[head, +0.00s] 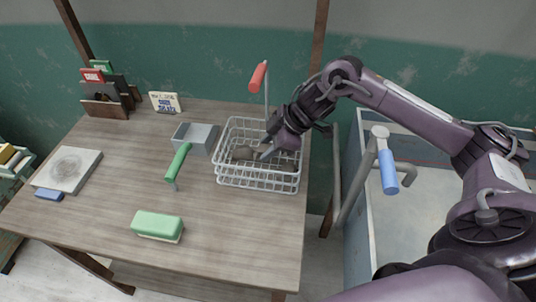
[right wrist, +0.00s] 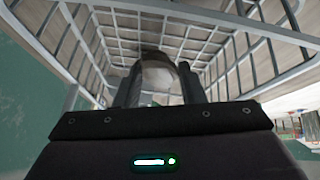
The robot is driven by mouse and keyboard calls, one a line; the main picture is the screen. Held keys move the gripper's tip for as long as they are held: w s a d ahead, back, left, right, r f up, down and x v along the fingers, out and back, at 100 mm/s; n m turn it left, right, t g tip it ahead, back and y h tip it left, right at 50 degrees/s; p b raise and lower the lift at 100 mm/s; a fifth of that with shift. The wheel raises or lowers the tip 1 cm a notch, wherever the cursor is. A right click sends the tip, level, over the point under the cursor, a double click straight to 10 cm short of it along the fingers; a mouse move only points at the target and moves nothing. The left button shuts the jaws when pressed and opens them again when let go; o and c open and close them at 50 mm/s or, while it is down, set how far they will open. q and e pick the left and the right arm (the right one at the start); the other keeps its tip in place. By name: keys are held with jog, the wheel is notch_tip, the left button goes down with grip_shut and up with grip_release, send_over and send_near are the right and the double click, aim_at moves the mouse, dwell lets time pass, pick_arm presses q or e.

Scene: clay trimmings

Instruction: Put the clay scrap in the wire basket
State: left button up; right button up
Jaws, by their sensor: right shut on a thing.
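The wire basket (head: 258,180) is a white wire box near the right edge of the table. My right gripper (head: 256,154) reaches down into it from the right. Its fingers (right wrist: 158,92) are shut on a grey-brown lump, the clay scrap (head: 243,153), inside the basket. The scrap shows between the fingers in the right wrist view (right wrist: 158,68), with the basket's wire grid (right wrist: 190,38) behind it. I cannot tell whether the scrap touches the basket floor. My left gripper is not in view.
A red-handled tool (head: 258,77) rises behind the basket. A grey tray (head: 195,137) and a green-handled tool (head: 178,162) stand left of it. A green-topped block (head: 158,225) lies at the front. A square slab (head: 68,170) lies at left. The table's front right is clear.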

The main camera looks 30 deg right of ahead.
notch_tip(320, 180, down, 3)
jog(key=shift+f, duration=0.2)
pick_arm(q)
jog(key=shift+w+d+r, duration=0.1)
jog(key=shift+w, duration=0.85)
pick_arm(e)
jog(key=shift+f, duration=0.3)
jog(key=o, duration=1)
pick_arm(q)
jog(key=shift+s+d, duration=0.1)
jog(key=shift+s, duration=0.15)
pick_arm(e)
jog(key=shift+d+r, duration=0.15)
jog(key=shift+r, duration=0.15)
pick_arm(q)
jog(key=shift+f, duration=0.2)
pick_arm(e)
jog(key=v, duration=1.1)
jog(key=shift+s+d+r, duration=0.1)
jog(key=shift+s+r, duration=0.1)
